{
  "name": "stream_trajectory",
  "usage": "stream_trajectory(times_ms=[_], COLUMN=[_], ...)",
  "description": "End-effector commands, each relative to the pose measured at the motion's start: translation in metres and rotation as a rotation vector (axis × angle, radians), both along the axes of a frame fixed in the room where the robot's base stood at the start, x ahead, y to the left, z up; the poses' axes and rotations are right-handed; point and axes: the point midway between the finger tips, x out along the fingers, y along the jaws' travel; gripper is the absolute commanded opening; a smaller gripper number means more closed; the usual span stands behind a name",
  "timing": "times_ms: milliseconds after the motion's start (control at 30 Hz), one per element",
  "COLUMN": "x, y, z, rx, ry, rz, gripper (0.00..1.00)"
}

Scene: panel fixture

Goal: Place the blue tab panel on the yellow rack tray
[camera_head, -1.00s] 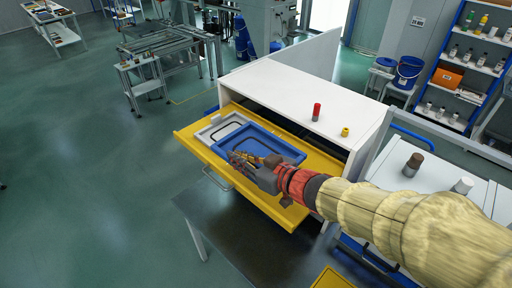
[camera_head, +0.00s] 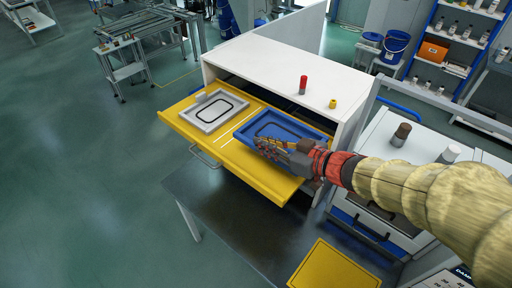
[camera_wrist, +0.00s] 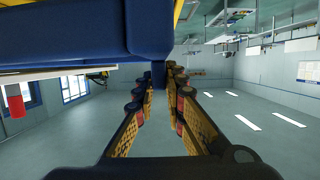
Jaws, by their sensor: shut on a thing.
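The blue tab panel (camera_head: 276,129) is a shallow framed rectangle over the right part of the yellow rack tray (camera_head: 270,187), which sticks out from the white cabinet. I cannot tell whether the panel touches the tray. My gripper (camera_head: 262,145) is at the panel's near edge, shut on its tab. In the wrist view the panel (camera_wrist: 70,35) fills the upper left, and its small tab (camera_wrist: 158,74) sits between the fingertips of my gripper (camera_wrist: 160,88). The gripper hides part of the panel's near edge.
A grey panel with a black outline (camera_head: 214,111) lies on the tray's left part, with white lines beside it. A red-topped cylinder (camera_head: 303,85) and a yellow piece (camera_head: 333,104) stand on the white cabinet (camera_head: 270,65). A yellow plate (camera_head: 335,268) lies at the bottom.

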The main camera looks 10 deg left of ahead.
Motion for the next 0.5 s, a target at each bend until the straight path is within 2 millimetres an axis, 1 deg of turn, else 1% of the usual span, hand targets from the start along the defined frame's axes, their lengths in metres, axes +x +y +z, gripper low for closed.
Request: stream_trajectory(times_ms=[33,100,200,300,367,500], x=[0.010,0.024,0.037,0.048,0.052,0.059], y=[0.006,0.013,0.019,0.024,0.026,0.029], z=[-0.006,-0.013,-0.033,-0.047,-0.052,-0.058], rx=[0.000,0.000,0.000,0.001,0.000,0.001], ry=[0.000,0.000,0.002,0.001,-0.002,-0.003], rz=[0.003,0.002,0.002,0.001,0.001,0.000], gripper=[0.00,0.00,0.00,0.00,0.00,0.00])
